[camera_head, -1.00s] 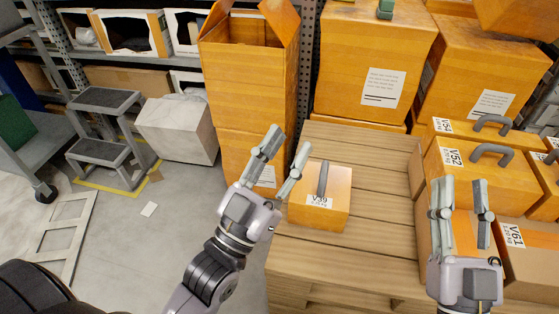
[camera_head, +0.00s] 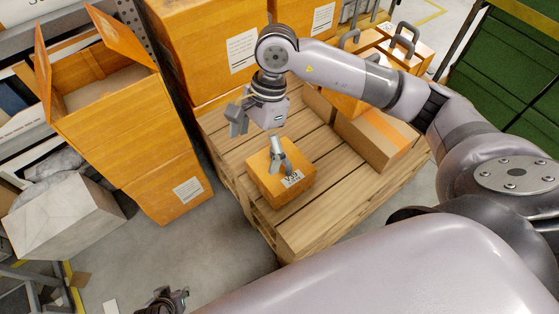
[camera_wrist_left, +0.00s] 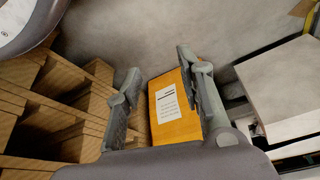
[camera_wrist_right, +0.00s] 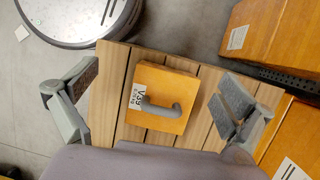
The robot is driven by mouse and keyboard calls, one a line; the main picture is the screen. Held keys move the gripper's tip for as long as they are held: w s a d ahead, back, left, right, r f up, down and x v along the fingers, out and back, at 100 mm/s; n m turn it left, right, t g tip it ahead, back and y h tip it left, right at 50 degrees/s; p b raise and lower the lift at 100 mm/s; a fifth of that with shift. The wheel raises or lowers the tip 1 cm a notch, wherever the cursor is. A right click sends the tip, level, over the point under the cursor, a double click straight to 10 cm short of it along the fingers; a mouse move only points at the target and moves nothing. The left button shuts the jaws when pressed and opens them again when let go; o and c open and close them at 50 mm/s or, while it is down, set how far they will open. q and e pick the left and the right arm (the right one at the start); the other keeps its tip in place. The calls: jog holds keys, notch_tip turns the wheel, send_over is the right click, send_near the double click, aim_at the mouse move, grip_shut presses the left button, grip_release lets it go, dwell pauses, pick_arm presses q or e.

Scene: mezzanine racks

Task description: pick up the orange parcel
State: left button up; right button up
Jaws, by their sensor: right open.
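The orange parcel (camera_head: 263,185) is a small box with a grey handle and a white label on top. It stands on the wooden pallet (camera_head: 352,187). My right gripper (camera_head: 257,138) is open above the parcel, and one finger overlaps its handle in the head view. In the right wrist view the parcel (camera_wrist_right: 176,72) lies between the open, spread fingers (camera_wrist_right: 155,100), with clear gaps on both sides. My left gripper (camera_wrist_left: 160,90) is open and empty in the left wrist view. Only part of it (camera_head: 166,302) shows at the bottom of the head view.
Large orange boxes (camera_head: 205,40) stand behind the pallet, and an open orange carton (camera_head: 110,100) stands to its left. A brown box (camera_head: 372,140) and handled orange cases (camera_head: 405,50) sit to the right. A pale block (camera_head: 62,215) stands at the left. The pallet's front is bare.

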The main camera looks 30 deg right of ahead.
pick_arm(q)
jog(key=s+a+f+g, duration=0.1)
jog(key=s+f+g, duration=0.1)
jog(key=s, duration=0.3)
pick_arm(e)
jog(key=w+d+r+t+h, duration=0.15)
jog(key=w+d+h, duration=0.25)
jog(key=d, duration=0.5)
notch_tip(320, 180, down, 10)
jog(key=shift+f+b, duration=0.15)
jog(key=shift+b, duration=0.2)
jog(key=shift+s+a+f+b, duration=0.1)
jog(key=shift+a+f+b, duration=0.1)
jog(key=shift+f, duration=1.35)
jog(key=shift+s+a+f+b, duration=0.1)
jog(key=shift+a+f+b, duration=0.05)
jog(key=shift+f, duration=1.35)
jog(key=shift+w, duration=0.1)
jog(key=c, duration=2)
pick_arm(q)
notch_tip(320, 180, up, 7)
jog(key=w, duration=0.2)
jog(key=shift+w+f, duration=0.15)
jog(key=shift+w, duration=0.15)
pick_arm(e)
jog(key=shift+r, duration=0.1)
jog(key=shift+c, duration=0.3)
